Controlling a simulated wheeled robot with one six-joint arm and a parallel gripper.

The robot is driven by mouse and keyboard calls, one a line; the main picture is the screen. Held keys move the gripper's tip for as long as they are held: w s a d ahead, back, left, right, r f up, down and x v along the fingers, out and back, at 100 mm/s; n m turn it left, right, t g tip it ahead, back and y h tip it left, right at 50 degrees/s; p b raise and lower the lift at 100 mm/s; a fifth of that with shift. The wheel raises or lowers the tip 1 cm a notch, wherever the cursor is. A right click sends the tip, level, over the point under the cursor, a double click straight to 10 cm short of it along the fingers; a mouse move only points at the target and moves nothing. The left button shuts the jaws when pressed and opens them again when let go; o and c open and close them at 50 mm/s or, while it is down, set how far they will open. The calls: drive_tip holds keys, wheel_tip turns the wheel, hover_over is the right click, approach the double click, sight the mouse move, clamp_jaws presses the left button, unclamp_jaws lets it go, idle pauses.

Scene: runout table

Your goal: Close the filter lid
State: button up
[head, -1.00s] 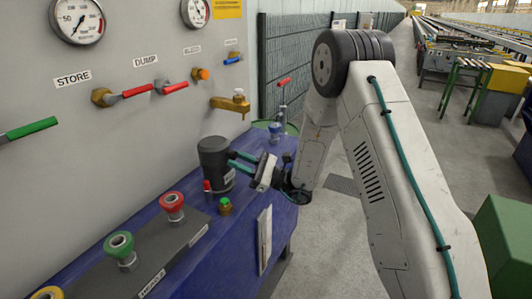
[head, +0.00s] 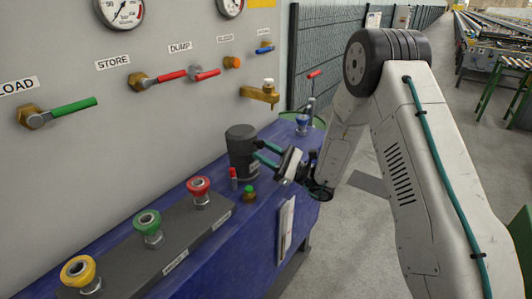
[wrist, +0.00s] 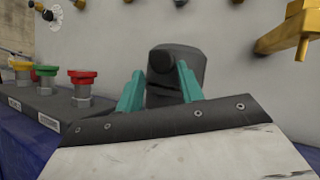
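A dark grey canister (head: 241,158) with a pale label, apparently the filter, stands upright on the blue bench near the wall. Its top looks covered in the head view, but I cannot make out a separate lid or its hinge. In the wrist view the canister (wrist: 190,62) stands straight ahead, with a round dark knob (wrist: 162,61) on its near side. My gripper (head: 258,151) reaches it from the right, teal fingers level. The fingers (wrist: 160,72) are apart, one either side of the knob. I cannot tell whether they touch it.
Red (head: 199,190), green (head: 147,224) and yellow (head: 79,273) knobs stand on a grey panel to the left. A small red-topped item (head: 233,179) and a green-topped fitting (head: 249,194) sit close by. A brass tap (head: 262,94) juts from the wall above.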

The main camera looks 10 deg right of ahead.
drive_tip(key=shift+w+a+f, duration=0.1)
drive_tip(key=shift+w, duration=0.05)
drive_tip(key=v, duration=0.8)
